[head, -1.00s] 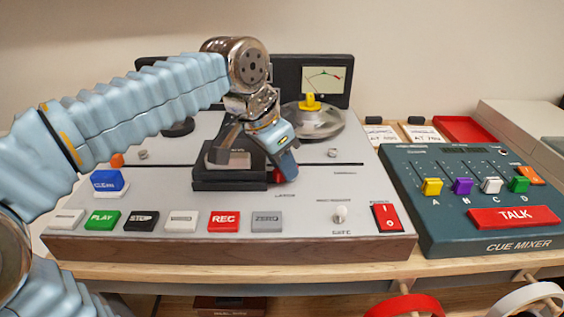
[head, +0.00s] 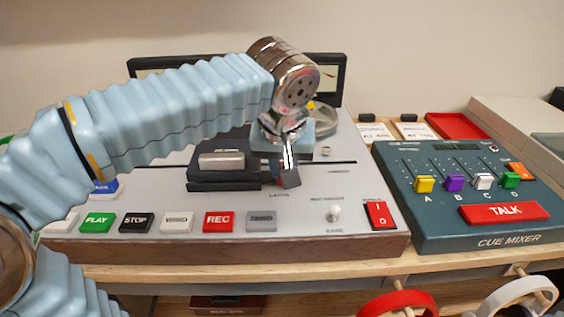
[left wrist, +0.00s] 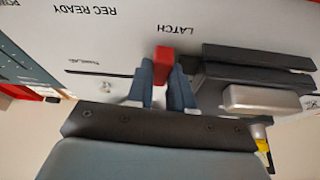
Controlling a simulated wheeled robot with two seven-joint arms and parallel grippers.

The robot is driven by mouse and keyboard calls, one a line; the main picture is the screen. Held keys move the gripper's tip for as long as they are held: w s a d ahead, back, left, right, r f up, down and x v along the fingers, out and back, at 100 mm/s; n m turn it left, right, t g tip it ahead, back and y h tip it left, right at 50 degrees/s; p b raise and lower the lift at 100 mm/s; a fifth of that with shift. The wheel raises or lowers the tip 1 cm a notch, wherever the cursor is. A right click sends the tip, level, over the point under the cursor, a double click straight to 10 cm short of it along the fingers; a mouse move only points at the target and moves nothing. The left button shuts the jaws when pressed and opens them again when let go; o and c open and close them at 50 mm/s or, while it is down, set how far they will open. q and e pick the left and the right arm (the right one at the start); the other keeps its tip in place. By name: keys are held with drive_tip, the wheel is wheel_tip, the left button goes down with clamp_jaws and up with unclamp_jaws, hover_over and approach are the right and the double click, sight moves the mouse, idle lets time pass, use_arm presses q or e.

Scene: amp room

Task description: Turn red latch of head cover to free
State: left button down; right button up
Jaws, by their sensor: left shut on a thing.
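The head cover (head: 222,178) is a dark block with a silver front piece on the grey tape deck (head: 150,200). It also shows in the left wrist view (left wrist: 255,72), where the picture is upside down. The red latch (left wrist: 164,62) stands beside the cover, near the printed word LATCH. My left gripper (left wrist: 161,82) is shut on the latch, with a blue-grey finger on each side and the red end showing between them. In the head view my left gripper (head: 288,176) is at the cover's right end and hides the latch. My right gripper is not in view.
Coloured buttons, among them PLAY (head: 98,222) and REC (head: 218,222), line the deck's front. A red rocker switch (head: 381,216) is at its right. The CUE MIXER (head: 435,205) stands to the right. My left arm hides much of the deck's back.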

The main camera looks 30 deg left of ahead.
use_arm(q)
drive_tip(key=shift+d+n, duration=0.1)
drive_tip(key=shift+n, duration=0.5)
drive_tip(key=c, duration=1)
unclamp_jaws()
drive_tip(key=p+v, duration=0.2)
drive_tip(key=v, duration=1.1)
drive_tip(key=shift+d+r, duration=0.35)
drive_tip(key=shift+r, duration=0.05)
